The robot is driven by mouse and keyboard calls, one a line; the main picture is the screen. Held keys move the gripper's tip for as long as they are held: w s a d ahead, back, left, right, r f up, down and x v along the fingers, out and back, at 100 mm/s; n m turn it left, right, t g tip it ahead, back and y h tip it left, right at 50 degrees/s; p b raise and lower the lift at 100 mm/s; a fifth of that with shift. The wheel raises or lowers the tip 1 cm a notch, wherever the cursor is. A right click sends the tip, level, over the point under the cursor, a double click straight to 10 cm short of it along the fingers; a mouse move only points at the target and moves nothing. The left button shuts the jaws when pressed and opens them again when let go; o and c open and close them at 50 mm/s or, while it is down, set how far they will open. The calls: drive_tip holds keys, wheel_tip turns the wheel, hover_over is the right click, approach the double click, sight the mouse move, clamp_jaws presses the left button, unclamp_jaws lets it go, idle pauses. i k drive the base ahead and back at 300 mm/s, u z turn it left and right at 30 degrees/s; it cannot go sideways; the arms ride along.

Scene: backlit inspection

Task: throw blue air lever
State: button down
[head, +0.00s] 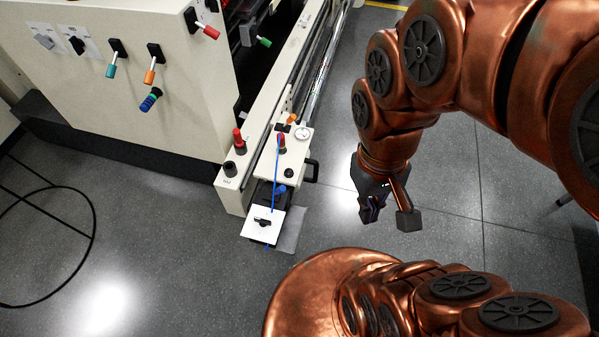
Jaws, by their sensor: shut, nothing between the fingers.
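A small blue part (281,188), likely the blue air lever, sits low on the pale unit at the machine's front corner, beside a thin blue hose (274,180). It is small and partly crowded by the parts around it, so its position is hard to read. My gripper (390,215) hangs over the floor to the right of the pale unit, pointing down. It is shut, empty and clear of both blue parts.
The pale machine (130,30) carries teal (112,68), orange (151,75) and red (210,31) levers. A red knob (239,140) and a gauge (302,133) are near the corner. A white plate (263,224) juts out below. A black cable (92,235) lies on open floor at left.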

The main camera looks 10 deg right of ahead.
sight(282, 188)
drive_tip(key=u, duration=0.15)
drive_tip(key=k, duration=0.95)
drive_tip(key=z, duration=0.15)
